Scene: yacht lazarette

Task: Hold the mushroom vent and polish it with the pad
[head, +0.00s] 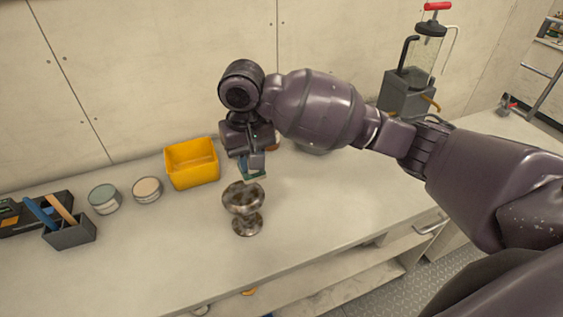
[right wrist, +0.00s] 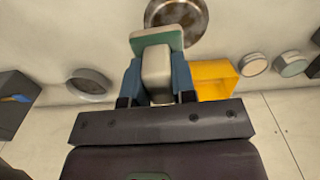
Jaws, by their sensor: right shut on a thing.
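The mushroom vent (head: 245,207), a tarnished brown-grey metal piece with a wide round top on a stem and foot, stands upright on the bench. Its round top also shows in the right wrist view (right wrist: 190,18). My right gripper (head: 251,163) is just above and behind the vent's top, pointing down. It is shut on the grey handle of the polishing pad (right wrist: 157,40), which has a green layer and a pale layer. The pad (head: 252,176) is close over the vent's rim; I cannot tell whether they touch. My left gripper is not in view, and nothing grips the vent.
A yellow bin (head: 192,164) and two round tins (head: 147,190) (head: 104,199) stand left of the vent. A dark caddy (head: 69,235) with tools is farther left. A pump-like device (head: 407,92) with a red handle stands at the back right. The bench right of the vent is clear.

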